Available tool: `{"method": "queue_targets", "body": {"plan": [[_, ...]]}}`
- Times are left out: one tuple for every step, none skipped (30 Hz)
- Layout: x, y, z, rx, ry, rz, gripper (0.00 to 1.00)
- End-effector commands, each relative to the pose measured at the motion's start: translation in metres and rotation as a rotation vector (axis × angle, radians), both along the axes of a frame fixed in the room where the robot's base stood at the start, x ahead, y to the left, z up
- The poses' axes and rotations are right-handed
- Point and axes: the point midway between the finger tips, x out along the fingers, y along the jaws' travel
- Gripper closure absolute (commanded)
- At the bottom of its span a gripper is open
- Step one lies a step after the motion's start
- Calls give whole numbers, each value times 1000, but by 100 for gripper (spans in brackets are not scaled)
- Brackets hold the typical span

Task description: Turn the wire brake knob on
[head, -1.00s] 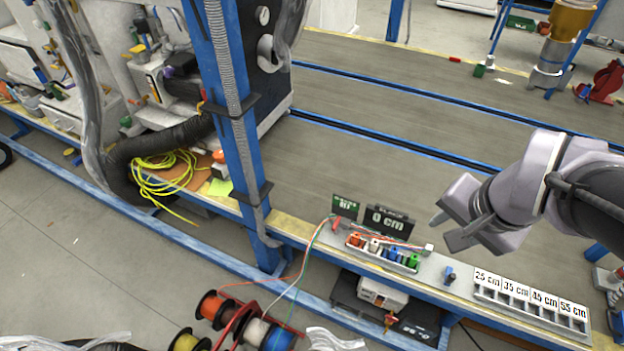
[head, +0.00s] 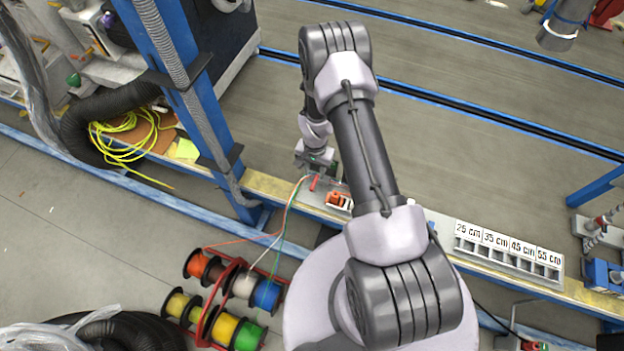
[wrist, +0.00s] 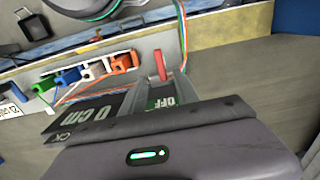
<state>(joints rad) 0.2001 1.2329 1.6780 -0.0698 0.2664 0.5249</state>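The wire brake knob, a small red upright lever (wrist: 159,66), stands on the grey station in the wrist view, just beyond a green sign reading OFF (wrist: 166,101). In the head view it shows as a small red piece (head: 315,183) beside my gripper (head: 314,162). My gripper is low over the left end of the station, close to the knob. I cannot tell whether it touches the knob.
A black 0 cm display (wrist: 92,116) is partly covered by my gripper in the wrist view. Orange, white, blue and green wire holders (wrist: 95,70) stand near the knob. A blue post (head: 190,90) rises left of my arm. Wire spools (head: 240,285) sit below the bench; a length-marked tray (head: 508,252) lies right.

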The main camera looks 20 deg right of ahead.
Motion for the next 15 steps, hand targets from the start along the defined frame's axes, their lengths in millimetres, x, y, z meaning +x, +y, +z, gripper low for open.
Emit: {"method": "queue_targets", "body": {"plan": [[-1,0,-19,1,2,0,64],[-1,0,-27,1,2,0,64],[-1,0,-37,0,1,0,64],[-1,0,-42,0,1,0,64],[-1,0,-48,0,1,0,64],[0,0,-54,0,0,0,64],[0,0,-58,0,0,0,64],[0,0,-62,-1,1,0,64],[0,0,-65,0,0,0,64],[0,0,-67,0,0,0,64],[0,0,-68,-1,-1,0,64],[0,0,-69,0,0,-1,64],[0,0,-70,0,0,0,64],[0,0,-70,0,0,0,64],[0,0,-70,0,0,0,64]]}}
